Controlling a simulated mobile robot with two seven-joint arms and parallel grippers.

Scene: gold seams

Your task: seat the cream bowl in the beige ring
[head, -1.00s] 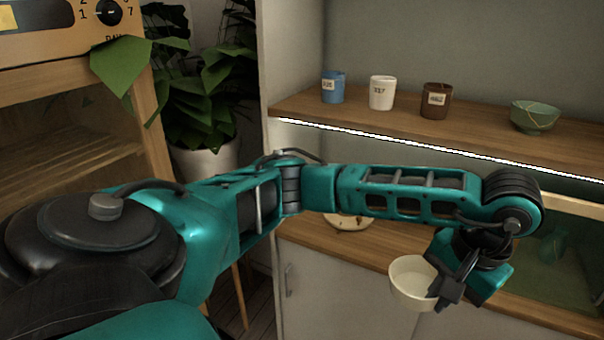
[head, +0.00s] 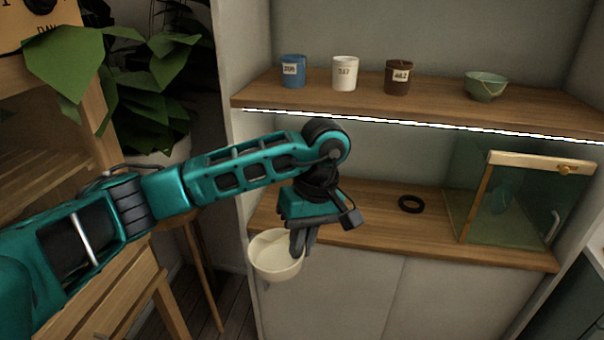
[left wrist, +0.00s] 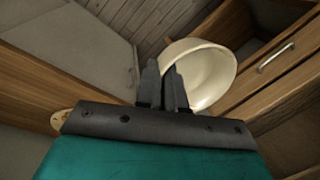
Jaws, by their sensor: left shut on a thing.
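The cream bowl (head: 275,262) hangs in front of the counter's left front edge in the head view, opening upward. My left gripper (head: 298,250) is shut on its right rim. In the left wrist view the cream bowl (left wrist: 208,75) is right of the fingertips (left wrist: 163,72), held by its rim. A round beige thing (left wrist: 60,121) lies at the left edge of the gripper body in the left wrist view, partly hidden; I cannot tell if it is the beige ring. In the head view my arm and gripper hide that part of the counter. My right gripper is not in view.
A black ring (head: 411,204) lies on the wooden counter (head: 375,225). A glass case (head: 500,200) stands at the counter's right. The shelf above holds a blue cup (head: 293,72), white cup (head: 345,74), brown cup (head: 398,78) and green bowl (head: 486,87). A plant (head: 160,80) stands left.

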